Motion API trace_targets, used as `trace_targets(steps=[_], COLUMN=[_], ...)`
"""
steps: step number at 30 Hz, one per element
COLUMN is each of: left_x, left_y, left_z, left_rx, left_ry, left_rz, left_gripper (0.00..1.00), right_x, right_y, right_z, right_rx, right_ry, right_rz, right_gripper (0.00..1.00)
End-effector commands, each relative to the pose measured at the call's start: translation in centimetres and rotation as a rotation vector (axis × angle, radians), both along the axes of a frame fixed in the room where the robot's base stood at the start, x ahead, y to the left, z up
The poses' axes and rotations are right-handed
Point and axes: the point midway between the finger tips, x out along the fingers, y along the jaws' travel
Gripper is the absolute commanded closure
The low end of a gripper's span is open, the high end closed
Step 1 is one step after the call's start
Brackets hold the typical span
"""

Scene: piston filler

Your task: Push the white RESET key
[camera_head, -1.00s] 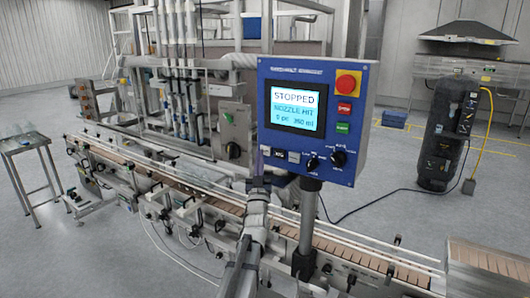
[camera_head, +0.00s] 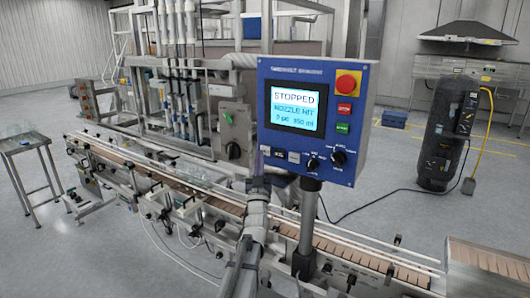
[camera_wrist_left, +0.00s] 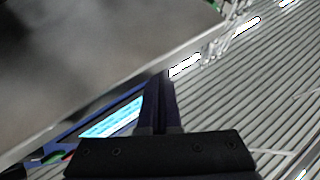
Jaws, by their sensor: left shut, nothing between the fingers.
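The blue control panel (camera_head: 318,120) stands on a grey post, its screen (camera_head: 296,108) reading STOPPED and NOZZLE HIT. The white key (camera_head: 293,157) is in the panel's lower row, just right of a black key (camera_head: 279,154); its lettering is too small to read. My left gripper (camera_head: 259,160) is shut and empty at the panel's lower left edge, left of both keys. Whether it touches the panel cannot be told. In the left wrist view its dark fingers (camera_wrist_left: 161,95) are together beside the panel's edge, with the screen (camera_wrist_left: 112,119) at left; the white key does not show there.
A red mushroom button (camera_head: 348,83), red and green keys and two black knobs (camera_head: 338,158) share the panel. The conveyor (camera_head: 210,197) runs beneath. A grey box with a knob (camera_head: 235,130) stands behind, left of the panel.

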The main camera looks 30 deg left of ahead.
Motion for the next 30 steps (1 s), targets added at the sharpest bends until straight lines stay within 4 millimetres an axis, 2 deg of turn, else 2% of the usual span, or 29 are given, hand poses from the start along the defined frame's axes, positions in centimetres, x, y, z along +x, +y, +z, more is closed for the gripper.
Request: trace_targets(steps=[17, 30], left_x=[0.03, 0.85], left_y=[0.00, -0.09], left_z=[0.00, 0.02], left_rx=[0.000, 0.000], left_ry=[0.000, 0.000], left_rz=[0.000, 0.000], left_gripper=[1.00, 1.00], right_x=[0.00, 0.00], right_y=[0.00, 0.00], right_z=[0.00, 0.02], right_rx=[0.000, 0.000], right_ry=[0.000, 0.000], right_rz=[0.000, 0.000], right_gripper=[0.50, 0.50])
